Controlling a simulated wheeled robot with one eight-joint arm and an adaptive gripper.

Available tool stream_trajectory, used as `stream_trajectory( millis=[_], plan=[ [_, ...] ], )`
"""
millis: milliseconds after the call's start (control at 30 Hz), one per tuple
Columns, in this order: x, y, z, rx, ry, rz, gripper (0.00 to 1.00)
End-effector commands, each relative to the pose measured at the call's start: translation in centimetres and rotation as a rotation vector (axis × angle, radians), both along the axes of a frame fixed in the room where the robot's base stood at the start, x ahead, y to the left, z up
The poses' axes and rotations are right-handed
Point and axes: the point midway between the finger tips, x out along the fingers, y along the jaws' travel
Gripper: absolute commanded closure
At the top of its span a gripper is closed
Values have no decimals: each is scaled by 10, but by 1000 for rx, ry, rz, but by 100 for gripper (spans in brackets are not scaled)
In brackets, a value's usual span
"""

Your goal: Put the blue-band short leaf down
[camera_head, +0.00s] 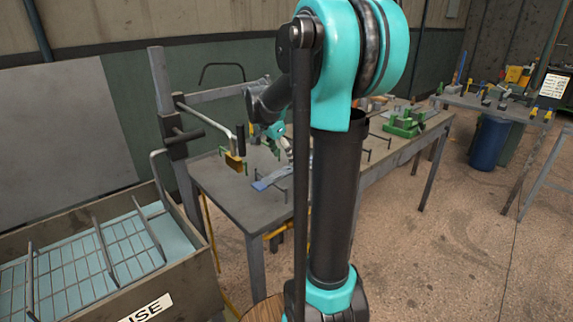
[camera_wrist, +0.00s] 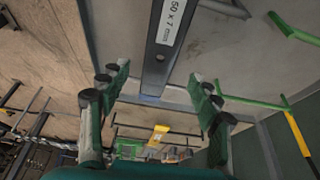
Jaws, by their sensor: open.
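A dark flat steel leaf with a white size label (camera_wrist: 160,50) runs up the middle of the wrist view, with a bluish patch at its near end. My gripper (camera_wrist: 158,82) is open, its green fingers on either side of the leaf with clear gaps to both. The leaf seems to lie on the grey table (camera_wrist: 230,75). In the head view a flat light-blue piece (camera_head: 270,180) lies on the table near its front edge. I cannot tell whether it is the same leaf. My arm hides part of the table there, and my gripper is mostly hidden.
A bin with slots (camera_head: 160,277) stands at the front left. An upright post with a handled bar (camera_head: 172,130) rises by the table's left end. A green fixture (camera_head: 405,122) sits farther along the table. A blue barrel (camera_head: 490,142) stands at right.

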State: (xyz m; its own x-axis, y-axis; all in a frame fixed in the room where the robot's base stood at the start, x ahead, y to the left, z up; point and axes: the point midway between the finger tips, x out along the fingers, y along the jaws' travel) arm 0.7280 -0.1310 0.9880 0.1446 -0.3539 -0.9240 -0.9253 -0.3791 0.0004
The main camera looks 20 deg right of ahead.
Motion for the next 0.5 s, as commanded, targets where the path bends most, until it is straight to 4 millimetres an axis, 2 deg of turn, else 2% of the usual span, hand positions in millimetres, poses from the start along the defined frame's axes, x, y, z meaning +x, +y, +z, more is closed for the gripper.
stream_trajectory(
  millis=[33,200,333,500],
  plan=[
    [-3,4,11,0,1,2,37],
    [-7,16,41,-1,-1,1,37],
    [-9,21,55,-1,-1,1,37],
    [-10,25,64,-1,-1,1,37]
  ],
)
